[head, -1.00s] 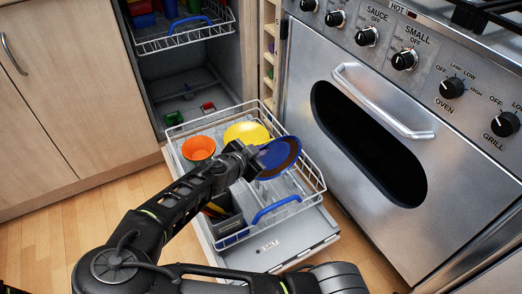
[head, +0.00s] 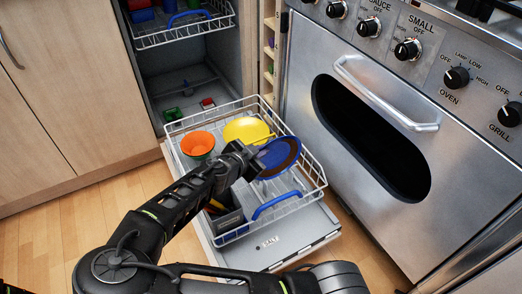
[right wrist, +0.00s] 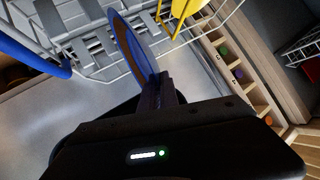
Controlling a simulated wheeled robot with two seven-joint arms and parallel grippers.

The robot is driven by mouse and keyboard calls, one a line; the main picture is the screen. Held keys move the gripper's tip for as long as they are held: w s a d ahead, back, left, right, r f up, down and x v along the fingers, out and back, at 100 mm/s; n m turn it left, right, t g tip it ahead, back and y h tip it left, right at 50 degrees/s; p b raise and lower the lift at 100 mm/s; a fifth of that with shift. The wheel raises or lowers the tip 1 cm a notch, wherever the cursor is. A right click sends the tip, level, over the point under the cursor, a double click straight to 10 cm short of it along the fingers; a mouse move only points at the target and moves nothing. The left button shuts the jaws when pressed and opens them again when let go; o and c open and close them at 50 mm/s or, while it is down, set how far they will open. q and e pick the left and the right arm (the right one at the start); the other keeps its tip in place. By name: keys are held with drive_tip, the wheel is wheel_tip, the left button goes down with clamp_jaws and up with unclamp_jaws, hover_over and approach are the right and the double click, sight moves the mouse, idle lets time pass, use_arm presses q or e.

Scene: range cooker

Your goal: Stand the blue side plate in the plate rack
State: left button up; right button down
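The blue side plate (head: 282,154) has a brown ring on its face. My right gripper (head: 256,162) is shut on its near edge and holds it tilted over the pulled-out lower dishwasher basket (head: 318,183). In the right wrist view the plate (right wrist: 133,45) stands edge-on between the fingers (right wrist: 155,88). The plate rack, a row of grey tines (right wrist: 92,46), shows beside the plate there. I cannot tell whether the plate touches the tines. My left gripper is not in view.
An orange bowl (head: 197,143) and a yellow dish (head: 246,130) sit at the basket's back. A dark cutlery holder (head: 227,222) and a blue basket handle (head: 277,205) are nearer. The oven door (head: 310,120) stands close on the right. An upper rack (head: 185,35) hangs behind.

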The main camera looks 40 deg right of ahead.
sight(265, 158)
drive_tip(key=shift+f+b, duration=1.8)
drive_tip(key=shift+f, duration=0.45)
drive_tip(key=c, duration=1.5)
unclamp_jaws()
drive_tip(key=shift+c, duration=0.2)
wheel_tip(265, 158, up, 10)
drive_tip(key=p, duration=0.5)
drive_tip(key=shift+r, duration=0.1)
